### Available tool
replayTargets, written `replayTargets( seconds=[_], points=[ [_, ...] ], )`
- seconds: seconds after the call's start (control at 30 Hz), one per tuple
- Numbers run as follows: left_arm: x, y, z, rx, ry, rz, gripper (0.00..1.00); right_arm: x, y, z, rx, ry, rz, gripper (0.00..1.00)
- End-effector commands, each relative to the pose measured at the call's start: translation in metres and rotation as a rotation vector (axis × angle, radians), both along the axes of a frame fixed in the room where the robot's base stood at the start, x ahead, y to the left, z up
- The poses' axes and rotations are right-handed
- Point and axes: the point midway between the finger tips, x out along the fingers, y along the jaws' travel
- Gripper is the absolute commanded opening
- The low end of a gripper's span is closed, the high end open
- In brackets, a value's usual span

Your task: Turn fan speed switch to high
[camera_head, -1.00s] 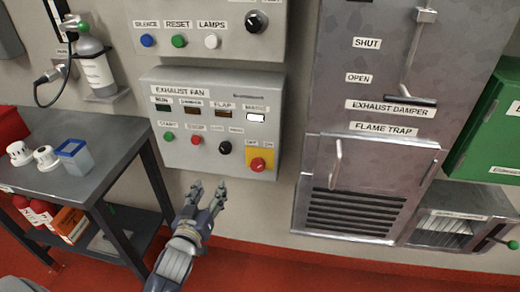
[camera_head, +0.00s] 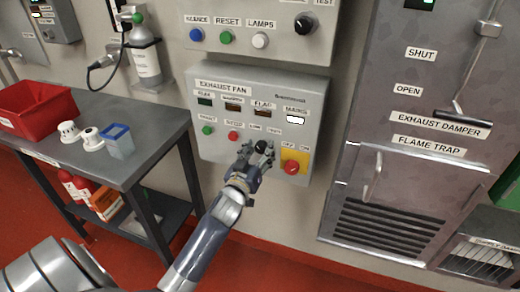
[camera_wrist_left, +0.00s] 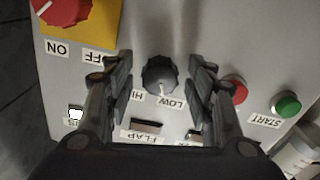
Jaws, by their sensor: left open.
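The exhaust fan panel (camera_head: 220,85) is a grey box on the wall. Its fan speed switch (camera_head: 261,147) is a black round knob in the lower row, between the red stop button and the red knob on a yellow plate. In the left wrist view the knob (camera_wrist_left: 159,76) has HI and LOW labels, and its pointer mark is toward the LOW side. My left gripper (camera_head: 257,153) is open at the panel. In the left wrist view my left gripper (camera_wrist_left: 160,80) has one finger on each side of the knob, with gaps showing. My right gripper is not in view.
Close by on the panel are the red stop button (camera_head: 233,136), the green start button (camera_head: 208,130) and the red OFF/ON knob (camera_head: 291,167). A metal table (camera_head: 150,150) stands at left. The damper cabinet (camera_head: 400,160) stands at right.

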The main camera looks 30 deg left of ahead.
Motion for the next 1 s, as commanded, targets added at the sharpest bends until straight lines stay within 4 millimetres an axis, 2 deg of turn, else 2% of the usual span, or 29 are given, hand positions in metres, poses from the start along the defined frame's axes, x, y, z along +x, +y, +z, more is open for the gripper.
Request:
replayTargets(
  seconds=[0.13,0.4,0.6,1.0],
  points=[
    [0.0065,0.0016,0.0004,0.002,0.000,0.000,0.49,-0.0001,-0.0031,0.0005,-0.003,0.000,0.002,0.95],
    [0.0071,0.0018,0.0000,0.002,0.000,0.000,0.49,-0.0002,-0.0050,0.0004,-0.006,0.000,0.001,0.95],
    [0.0069,0.0018,-0.0001,0.001,0.000,0.000,0.05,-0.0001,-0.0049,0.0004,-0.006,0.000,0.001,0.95],
    [0.0068,0.0017,0.0005,0.046,0.012,0.000,0.04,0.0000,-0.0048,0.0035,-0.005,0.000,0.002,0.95]
  ],
)
